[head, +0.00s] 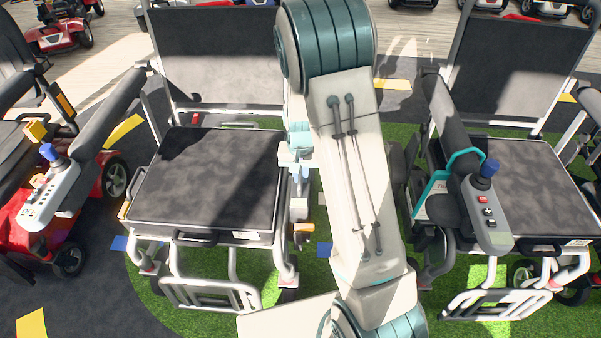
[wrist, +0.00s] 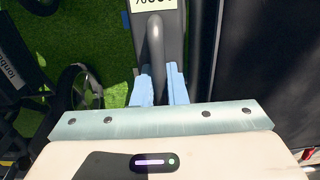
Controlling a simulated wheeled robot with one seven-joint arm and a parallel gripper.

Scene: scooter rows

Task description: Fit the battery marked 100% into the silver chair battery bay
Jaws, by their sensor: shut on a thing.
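My gripper (wrist: 158,88) is shut on the handle of a dark grey battery (wrist: 174,40) in the wrist view. A white label at the top edge is upside down and cut off; it seems to read 100%. In the head view my gripper (head: 299,172) points down at the right side of a silver-framed chair (head: 205,180) with a black seat. The battery is hard to make out there, largely hidden beside the seat edge and my arm. The battery bay cannot be made out. In the wrist view the dark seat (wrist: 265,70) lies right of the battery, across a narrow gap.
A second pale-framed chair (head: 530,185) with a joystick armrest (head: 485,215) stands to the right of my arm. A red scooter (head: 100,190) is at the left. Green flooring (head: 200,305) shows below; a dark wheel (wrist: 75,95) is left in the wrist view.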

